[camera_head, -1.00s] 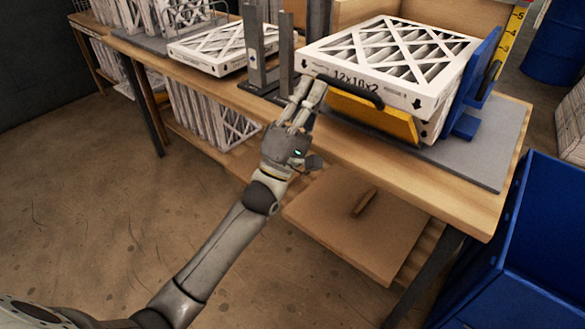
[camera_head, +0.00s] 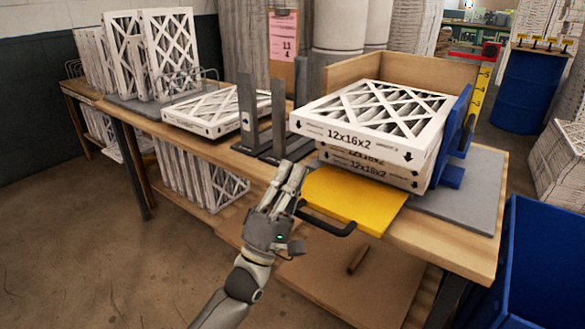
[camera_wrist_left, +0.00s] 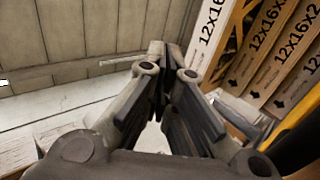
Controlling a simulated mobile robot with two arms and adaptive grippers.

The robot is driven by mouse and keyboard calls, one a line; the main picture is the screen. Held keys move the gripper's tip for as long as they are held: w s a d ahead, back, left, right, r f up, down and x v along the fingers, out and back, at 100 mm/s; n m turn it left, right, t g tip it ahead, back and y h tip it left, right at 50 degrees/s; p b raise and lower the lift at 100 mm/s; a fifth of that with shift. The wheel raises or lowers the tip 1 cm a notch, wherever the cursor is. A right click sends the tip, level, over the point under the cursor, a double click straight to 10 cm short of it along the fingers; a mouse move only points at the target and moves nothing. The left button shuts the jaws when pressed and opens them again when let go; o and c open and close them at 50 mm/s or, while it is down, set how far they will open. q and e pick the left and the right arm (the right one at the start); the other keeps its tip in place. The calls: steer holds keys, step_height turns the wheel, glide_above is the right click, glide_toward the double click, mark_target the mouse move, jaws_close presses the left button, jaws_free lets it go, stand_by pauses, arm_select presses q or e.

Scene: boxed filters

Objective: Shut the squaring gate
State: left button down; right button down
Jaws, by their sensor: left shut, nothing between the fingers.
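The squaring gate (camera_head: 355,197) is a yellow plate lying nearly flat at the table's front edge, below the filter stack. Its black handle (camera_head: 335,229) is along the near side. The boxed filters (camera_head: 372,118), marked 12x16x2, stand stacked behind the gate; the top one sits slightly askew. My left gripper (camera_head: 292,172) is shut and empty, beside the handle's left end; I cannot tell whether they touch. In the left wrist view, the gripper's fingers (camera_wrist_left: 165,62) come together, with the filters' printed sides (camera_wrist_left: 268,45) beyond and the gate's yellow edge (camera_wrist_left: 292,122) at right. My right gripper is not in view.
A blue side plate (camera_head: 453,135) stands right of the stack, and a wooden board (camera_head: 345,72) behind it. Grey metal uprights (camera_head: 278,118) stand left of it. A blue bin (camera_head: 545,255) is at the lower right. The floor in front is free at left.

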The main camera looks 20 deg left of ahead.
arm_select(q)
steer(key=s+r+v, duration=0.1)
steer(key=v, duration=0.6)
steer(key=shift+s+a+f, duration=0.2)
steer(key=shift+s, duration=0.15)
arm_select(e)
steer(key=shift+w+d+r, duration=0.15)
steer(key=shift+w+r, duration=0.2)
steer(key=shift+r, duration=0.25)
